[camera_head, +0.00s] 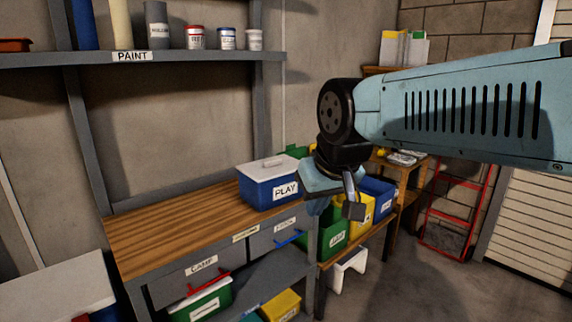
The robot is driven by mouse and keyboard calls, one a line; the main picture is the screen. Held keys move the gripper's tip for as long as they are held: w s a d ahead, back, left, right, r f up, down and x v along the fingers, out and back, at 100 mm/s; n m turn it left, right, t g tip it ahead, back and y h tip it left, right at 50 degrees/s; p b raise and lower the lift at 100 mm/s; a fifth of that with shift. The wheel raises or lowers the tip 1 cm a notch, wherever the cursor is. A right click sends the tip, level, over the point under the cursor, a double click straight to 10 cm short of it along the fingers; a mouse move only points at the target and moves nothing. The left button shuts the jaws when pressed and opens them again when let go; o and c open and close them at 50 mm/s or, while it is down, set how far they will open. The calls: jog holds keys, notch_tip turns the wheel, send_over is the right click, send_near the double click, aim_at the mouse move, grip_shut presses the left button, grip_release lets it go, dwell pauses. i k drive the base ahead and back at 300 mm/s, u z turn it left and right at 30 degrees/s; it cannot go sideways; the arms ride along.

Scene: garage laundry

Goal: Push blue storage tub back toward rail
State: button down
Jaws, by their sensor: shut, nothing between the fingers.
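A grey rail (170,192) runs along the back of the bench. My gripper (343,207) is shut and empty, just right of the tub in the picture. I cannot tell whether it touches the tub. My wrist hides part of the area behind and right of the tub, and the fingertips show only partly.
Drawers (200,268) labelled "CAMP" and others sit under the bench top, with a green bin (203,299) below. Green, yellow (359,211) and blue (379,194) bins stand on a lower table at right. A red hand truck (450,215) stands beyond. The bench top's left is clear.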

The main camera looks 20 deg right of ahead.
aim_at(266, 195)
jog(key=u, duration=0.1)
jog(key=i, duration=1)
jog(key=z, duration=0.1)
